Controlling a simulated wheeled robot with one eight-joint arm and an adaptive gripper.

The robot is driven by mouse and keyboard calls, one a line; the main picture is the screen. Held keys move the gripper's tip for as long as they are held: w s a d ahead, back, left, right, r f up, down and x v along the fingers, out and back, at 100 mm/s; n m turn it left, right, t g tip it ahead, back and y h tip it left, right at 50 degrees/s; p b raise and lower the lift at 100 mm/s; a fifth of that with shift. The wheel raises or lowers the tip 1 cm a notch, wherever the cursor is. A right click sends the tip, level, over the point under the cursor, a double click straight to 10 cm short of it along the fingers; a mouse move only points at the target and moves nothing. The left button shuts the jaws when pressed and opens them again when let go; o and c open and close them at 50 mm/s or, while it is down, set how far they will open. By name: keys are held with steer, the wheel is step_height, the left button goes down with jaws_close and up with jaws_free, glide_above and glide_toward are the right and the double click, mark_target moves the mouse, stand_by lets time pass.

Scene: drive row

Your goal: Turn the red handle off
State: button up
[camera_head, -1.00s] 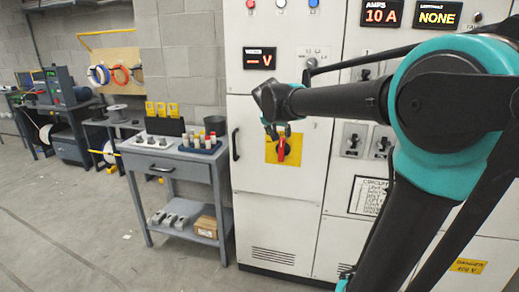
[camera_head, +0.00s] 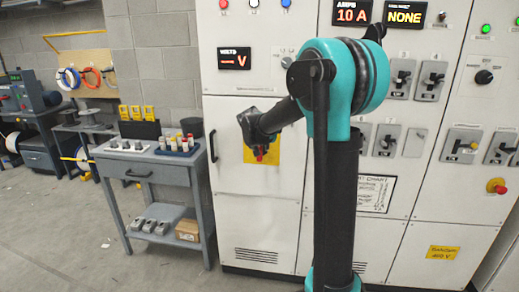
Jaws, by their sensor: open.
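The red handle (camera_head: 261,154) sits on a yellow plate (camera_head: 275,154) on the white cabinet's left door. Only its lower part shows clearly. My gripper (camera_head: 257,143) is in front of the plate and covers its upper left part and the top of the handle. It is open, but its fingers are small and dark here, and I cannot tell whether they touch the handle or surround it. My forearm reaches in from the right.
The white cabinet (camera_head: 258,218) carries displays, lamps and several grey switches (camera_head: 430,80). A red knob on yellow (camera_head: 496,186) is at the right. A grey cart (camera_head: 162,170) with small parts stands left of the cabinet.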

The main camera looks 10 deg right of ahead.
steer(key=shift+x, duration=0.9)
jaws_close()
